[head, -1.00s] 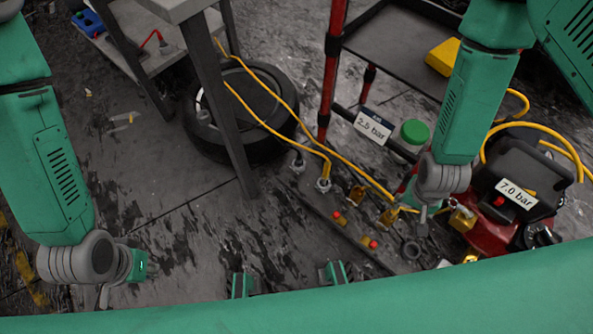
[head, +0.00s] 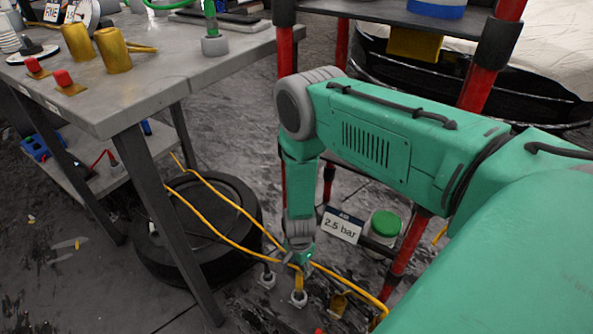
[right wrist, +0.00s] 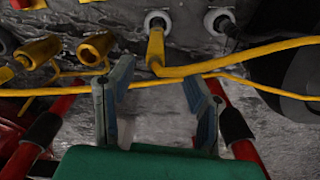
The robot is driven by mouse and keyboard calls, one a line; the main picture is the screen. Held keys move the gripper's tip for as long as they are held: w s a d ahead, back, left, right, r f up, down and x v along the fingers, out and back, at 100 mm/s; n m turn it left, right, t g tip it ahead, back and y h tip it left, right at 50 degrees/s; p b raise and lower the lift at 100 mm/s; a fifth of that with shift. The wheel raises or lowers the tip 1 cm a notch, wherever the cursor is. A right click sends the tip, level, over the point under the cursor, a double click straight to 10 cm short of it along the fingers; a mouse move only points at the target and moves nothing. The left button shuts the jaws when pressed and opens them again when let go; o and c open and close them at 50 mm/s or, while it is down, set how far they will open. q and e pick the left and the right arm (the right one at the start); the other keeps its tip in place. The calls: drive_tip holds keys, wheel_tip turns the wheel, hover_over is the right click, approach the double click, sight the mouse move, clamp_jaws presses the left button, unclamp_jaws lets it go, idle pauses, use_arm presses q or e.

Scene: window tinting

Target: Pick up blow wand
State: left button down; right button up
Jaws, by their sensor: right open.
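A yellow wand-like tool (head: 297,282) stands in a pale round holder low on the frame at bottom centre. It also shows in the right wrist view (right wrist: 155,45), with a yellow hose (right wrist: 252,52) at its lower end. A dark tool (right wrist: 229,27) stands in a similar holder beside it. I cannot tell for certain which is the blow wand. My right gripper (head: 299,257) is by the hose and the tools. In the right wrist view its fingers (right wrist: 156,84) are open, with nothing gripped between them. My left gripper is not in view.
A grey table (head: 150,80) with gold fittings stands at left; a black tire (head: 190,235) lies under its edge. A red-posted rack (head: 484,75) stands at right, with a "2.5 bar" sign (head: 342,225) and a green-lidded tub (head: 383,228). Yellow hoses cross the floor area.

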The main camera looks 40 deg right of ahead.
sight(300, 279)
wheel_tip(300, 279, down, 2)
drive_tip(key=shift+d+f+b, duration=0.1)
drive_tip(key=shift+f+b, duration=0.1)
drive_tip(key=shift+b, duration=0.1)
drive_tip(key=f+b, duration=0.2)
drive_tip(key=f, duration=0.3)
drive_tip(key=shift+s+a+b, duration=0.2)
drive_tip(key=shift+s+b, duration=0.1)
drive_tip(key=shift+b, duration=0.1)
drive_tip(key=shift+c, duration=0.8)
clamp_jaws()
